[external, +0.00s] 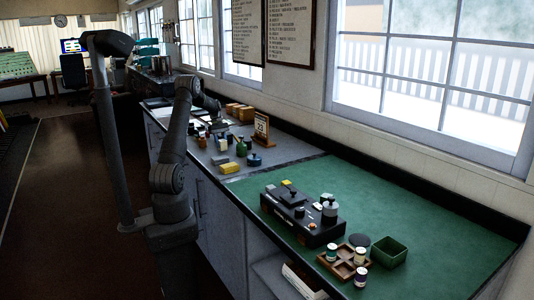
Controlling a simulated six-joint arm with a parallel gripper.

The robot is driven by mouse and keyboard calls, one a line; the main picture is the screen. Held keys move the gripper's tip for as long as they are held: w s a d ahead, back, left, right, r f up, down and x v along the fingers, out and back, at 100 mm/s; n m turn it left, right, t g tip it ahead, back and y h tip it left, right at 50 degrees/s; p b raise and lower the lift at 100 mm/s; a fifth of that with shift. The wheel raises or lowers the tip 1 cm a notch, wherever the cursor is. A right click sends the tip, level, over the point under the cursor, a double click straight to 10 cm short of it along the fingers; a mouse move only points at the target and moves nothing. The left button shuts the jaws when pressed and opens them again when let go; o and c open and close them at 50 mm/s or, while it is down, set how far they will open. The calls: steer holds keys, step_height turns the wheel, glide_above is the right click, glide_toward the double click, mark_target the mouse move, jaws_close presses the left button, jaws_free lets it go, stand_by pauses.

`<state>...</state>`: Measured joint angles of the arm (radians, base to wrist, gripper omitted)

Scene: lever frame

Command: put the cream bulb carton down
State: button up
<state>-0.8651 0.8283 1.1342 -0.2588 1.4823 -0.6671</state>
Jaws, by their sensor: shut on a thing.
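My arm reaches over the grey part of the long counter, and my gripper (217,128) points down at its far end, small and dark in this view. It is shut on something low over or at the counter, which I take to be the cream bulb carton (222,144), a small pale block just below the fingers. The view is too small to tell whether its underside touches the counter. A yellow block (229,168), a green object (240,150) and a blue object (254,160) stand close by, nearer the camera and to the right.
Brown cartons (240,112) stand behind, along the wall, with a small upright sign (262,130). On the green mat (400,205) are a black lever frame (300,218), a wooden compartment tray (345,264) with small jars, and a green bin (389,252).

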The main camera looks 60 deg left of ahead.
steer(key=s, duration=2.2)
step_height(320, 180, up, 15)
steer(key=w+a+m+g+y, duration=0.25)
steer(key=w+a+m, duration=0.35)
steer(key=w+m, duration=0.35)
steer(key=w+a+m+g+y, duration=0.25)
steer(key=w+a+m, duration=0.25)
steer(key=w+m, duration=0.45)
steer(key=w+a+m+t+y, duration=0.2)
steer(key=w+m+t+y, duration=0.35)
steer(key=w+m, duration=1.55)
steer(key=shift+m+t+h, duration=0.3)
steer(key=shift+t+h, duration=0.35)
steer(key=shift+h, duration=0.3)
steer(key=s+a+f, duration=0.1)
steer(key=a+f, duration=0.2)
steer(key=f, duration=0.1)
steer(key=s+a+f, duration=0.1)
steer(key=a+f, duration=0.3)
steer(key=s+a+f, duration=0.2)
steer(key=a+f, duration=0.1)
steer(key=shift+a+f, duration=0.3)
steer(key=shift+f, duration=0.1)
steer(key=shift+s+a+f, duration=0.1)
steer(key=shift+a+f, duration=0.15)
steer(key=shift+a, duration=0.1)
steer(key=shift+f, duration=1.95)
steer(key=shift+f, duration=0.15)
